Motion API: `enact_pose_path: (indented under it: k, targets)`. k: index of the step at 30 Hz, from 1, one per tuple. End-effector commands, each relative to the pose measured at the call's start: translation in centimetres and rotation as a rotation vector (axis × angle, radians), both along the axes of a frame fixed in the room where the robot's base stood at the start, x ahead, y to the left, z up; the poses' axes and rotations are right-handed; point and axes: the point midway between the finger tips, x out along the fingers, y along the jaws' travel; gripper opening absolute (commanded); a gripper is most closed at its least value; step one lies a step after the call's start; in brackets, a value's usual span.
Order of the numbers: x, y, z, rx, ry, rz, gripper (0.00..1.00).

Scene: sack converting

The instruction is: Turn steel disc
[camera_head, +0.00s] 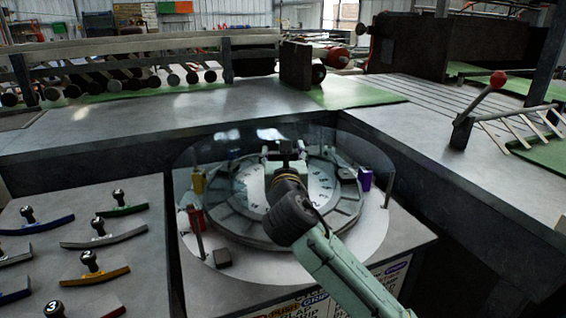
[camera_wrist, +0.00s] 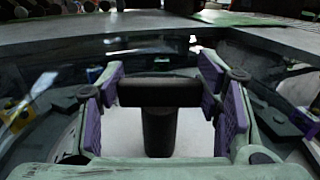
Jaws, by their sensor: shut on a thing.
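The steel disc (camera_head: 342,212) is a round grey plate with a pale, marked inner face, set low inside a clear round guard (camera_head: 232,165). My gripper (camera_head: 285,156) reaches over the guard and is above the disc's middle. In the wrist view, my gripper's purple pads (camera_wrist: 165,98) stand on either side of a dark T-shaped handle (camera_wrist: 160,125). They are shut on the ends of its crossbar, and its post goes down between them. My arm and gripper hide part of the disc in the head view.
Yellow (camera_head: 198,182), red (camera_head: 195,218) and purple (camera_head: 364,180) blocks stand around the disc. A left bench (camera_head: 150,262) carries several curved coloured pieces with black knobs. Grey worktops (camera_head: 190,120) border the back and right. A red-knobbed lever (camera_head: 480,98) stands at right.

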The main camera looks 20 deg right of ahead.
Motion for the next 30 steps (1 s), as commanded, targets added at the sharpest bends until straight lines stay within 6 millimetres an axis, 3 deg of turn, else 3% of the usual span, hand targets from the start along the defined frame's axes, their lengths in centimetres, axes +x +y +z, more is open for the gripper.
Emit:
enact_pose_path:
  k: [9,10,19,30]
  targets:
    - [0.01,0.04,-0.06,0.005,0.000,-0.005,0.09]
    - [0.01,0.04,-0.06,0.007,0.001,-0.005,0.61]
    - [0.01,0.02,-0.02,0.004,0.000,-0.005,0.80]
    - [-0.50,0.13,0.01,0.003,0.000,-0.005,0.80]
